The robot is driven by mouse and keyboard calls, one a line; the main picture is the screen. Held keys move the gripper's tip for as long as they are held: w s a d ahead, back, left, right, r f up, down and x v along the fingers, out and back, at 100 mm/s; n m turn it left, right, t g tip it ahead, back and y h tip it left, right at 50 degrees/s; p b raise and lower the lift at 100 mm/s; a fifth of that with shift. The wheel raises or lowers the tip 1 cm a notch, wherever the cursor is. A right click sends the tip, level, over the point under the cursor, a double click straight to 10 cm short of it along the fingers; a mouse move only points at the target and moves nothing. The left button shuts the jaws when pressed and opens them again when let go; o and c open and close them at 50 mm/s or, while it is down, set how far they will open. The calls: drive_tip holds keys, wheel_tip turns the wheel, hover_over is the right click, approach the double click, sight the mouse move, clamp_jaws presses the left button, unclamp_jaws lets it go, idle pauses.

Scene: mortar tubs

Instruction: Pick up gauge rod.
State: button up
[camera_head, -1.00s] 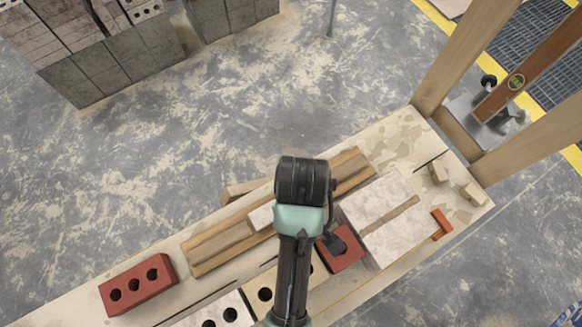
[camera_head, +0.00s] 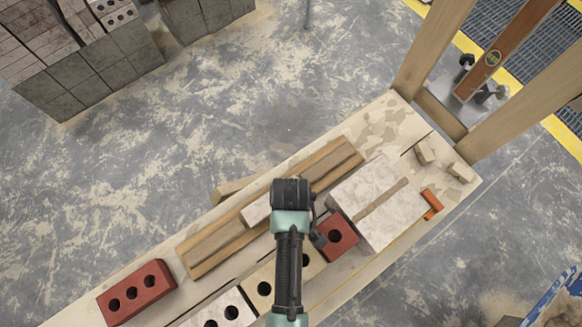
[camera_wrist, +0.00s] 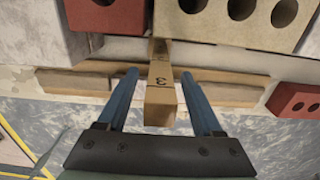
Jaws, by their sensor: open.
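The gauge rod appears to be the squared wooden bar (camera_wrist: 160,76) marked "3" in the wrist view. My gripper (camera_wrist: 160,74) is open, with one blue finger on each side of the bar in that view. I cannot tell whether the fingers are level with the bar or above it. The fingertips are hidden there.
The grooved board (camera_head: 205,248) lies along the bench (camera_head: 385,125). A red holed brick (camera_head: 137,290) lies left; another red brick (camera_head: 342,232) and a pale slab (camera_head: 375,225) lie right. A tan holed brick (camera_head: 262,275) is close by my arm. Wooden posts rise at the right end.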

drive_tip(key=shift+f, duration=0.15)
clamp_jaws()
idle(1.4)
